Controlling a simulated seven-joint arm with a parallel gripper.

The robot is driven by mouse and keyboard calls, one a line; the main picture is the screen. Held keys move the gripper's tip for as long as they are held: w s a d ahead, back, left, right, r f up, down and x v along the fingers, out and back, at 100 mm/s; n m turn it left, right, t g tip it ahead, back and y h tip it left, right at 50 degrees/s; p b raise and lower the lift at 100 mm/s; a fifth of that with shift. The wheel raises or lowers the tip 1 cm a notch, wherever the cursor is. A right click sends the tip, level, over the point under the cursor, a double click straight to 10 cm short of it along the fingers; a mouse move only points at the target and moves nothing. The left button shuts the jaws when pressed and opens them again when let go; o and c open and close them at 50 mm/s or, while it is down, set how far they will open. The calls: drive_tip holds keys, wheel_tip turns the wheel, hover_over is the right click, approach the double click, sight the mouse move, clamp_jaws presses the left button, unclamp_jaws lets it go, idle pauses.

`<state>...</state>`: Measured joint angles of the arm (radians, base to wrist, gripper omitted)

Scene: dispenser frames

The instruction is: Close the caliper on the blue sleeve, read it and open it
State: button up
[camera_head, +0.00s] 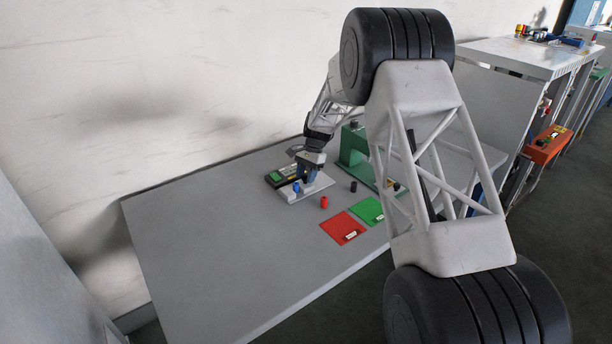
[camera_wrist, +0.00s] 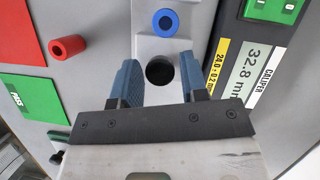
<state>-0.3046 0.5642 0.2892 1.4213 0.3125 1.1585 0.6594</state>
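The blue sleeve (camera_head: 296,187) stands on the light grey caliper base; the wrist view shows it from above as a blue ring (camera_wrist: 165,22) with a dark bore. The caliper display (camera_wrist: 262,62) reads 32.8 mm, beside a yellow label with 24.0 ± 0.2 mm. In the head view the caliper (camera_head: 283,176) has a dark case with green on it. My gripper (camera_head: 308,180) is low over the base, just beside the sleeve. In the wrist view its blue fingers (camera_wrist: 160,80) are apart, with a dark round opening or part between them. I cannot tell whether they touch it.
A red sleeve (camera_head: 324,202) stands on the table near a red mat (camera_head: 336,227) and a green mat (camera_head: 366,209), which reads PASS in the wrist view. A black cylinder (camera_head: 353,186) and a green frame (camera_head: 354,147) stand to the right. The table's left part is clear.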

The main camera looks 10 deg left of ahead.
clamp_jaws()
drive_tip(key=shift+s+a, duration=0.3)
drive_tip(key=shift+a, duration=0.05)
drive_tip(key=shift+o, duration=1.5)
unclamp_jaws()
drive_tip(key=shift+r, duration=0.1)
drive_tip(key=v, duration=0.7)
drive_tip(key=shift+r, duration=0.3)
drive_tip(key=shift+w+d, duration=0.1)
